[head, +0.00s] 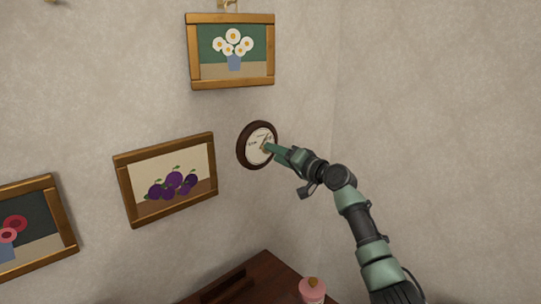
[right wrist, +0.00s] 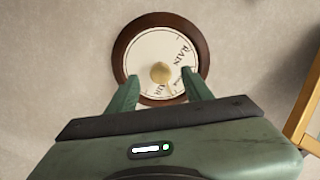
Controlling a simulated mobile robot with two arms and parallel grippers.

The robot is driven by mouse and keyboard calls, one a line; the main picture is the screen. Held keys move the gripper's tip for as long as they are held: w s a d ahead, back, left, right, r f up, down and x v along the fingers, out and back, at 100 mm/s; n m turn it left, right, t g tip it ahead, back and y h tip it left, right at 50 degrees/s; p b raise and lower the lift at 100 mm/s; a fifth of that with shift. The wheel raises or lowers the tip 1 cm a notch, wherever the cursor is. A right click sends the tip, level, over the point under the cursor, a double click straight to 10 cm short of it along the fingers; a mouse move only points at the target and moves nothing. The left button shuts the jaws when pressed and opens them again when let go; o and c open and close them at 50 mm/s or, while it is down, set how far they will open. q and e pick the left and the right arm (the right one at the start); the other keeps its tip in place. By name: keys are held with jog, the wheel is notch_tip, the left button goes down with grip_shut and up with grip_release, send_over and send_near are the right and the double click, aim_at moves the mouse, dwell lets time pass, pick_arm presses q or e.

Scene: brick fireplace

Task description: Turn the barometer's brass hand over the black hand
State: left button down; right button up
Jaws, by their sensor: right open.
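The round barometer (head: 242,151) hangs on the wall, with a dark brown wooden rim and a cream dial. In the right wrist view the barometer (right wrist: 121,58) fills the upper middle, with the lettering RAIN on its dial. A round brass knob (right wrist: 161,72) sits at the dial's centre. I cannot clearly make out the brass hand or the black hand. My right gripper (head: 270,149) is at the dial's face. In the right wrist view its open fingers (right wrist: 160,76) stand on either side of the knob, with gaps visible. My left gripper is out of view.
A daisy picture (head: 208,72) hangs above the barometer, a plum picture (head: 133,171) to its left, and another framed picture (head: 62,215) at far left. A dark wooden surface (head: 268,272) below bears a pink-topped object (head: 312,290). The wall at right is bare.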

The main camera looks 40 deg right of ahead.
jog(key=s+b, duration=0.1)
jog(key=s, duration=0.3)
jog(key=shift+s+d, duration=0.2)
dwell(0.4)
